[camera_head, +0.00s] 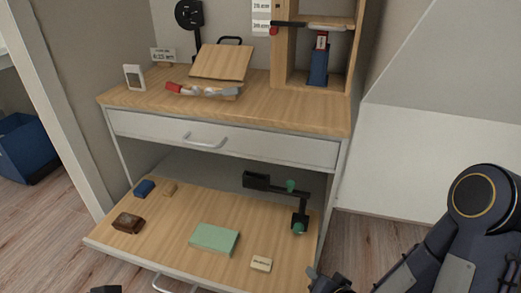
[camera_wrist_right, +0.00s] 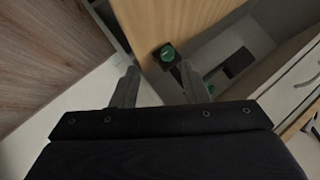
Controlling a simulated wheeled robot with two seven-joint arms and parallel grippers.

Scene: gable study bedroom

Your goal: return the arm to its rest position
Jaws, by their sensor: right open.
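My right arm (camera_head: 425,262) comes in from the lower right in the head view. Its gripper (camera_head: 328,281) is at the bottom edge, just off the front right corner of the pulled-out lower drawer. In the right wrist view, the two fingers of the right gripper (camera_wrist_right: 158,86) stand apart with nothing between them. A small dark piece at the bottom edge of the head view, left of centre, may be part of my left gripper; its jaws cannot be made out.
The open drawer (camera_head: 175,222) holds a green box (camera_head: 214,239), a black-and-green jointed item (camera_head: 299,205), a brown item (camera_head: 128,222) and a small tan block (camera_head: 261,264). The desk (camera_head: 270,113) stands behind. A blue bin (camera_head: 25,148) is at the left.

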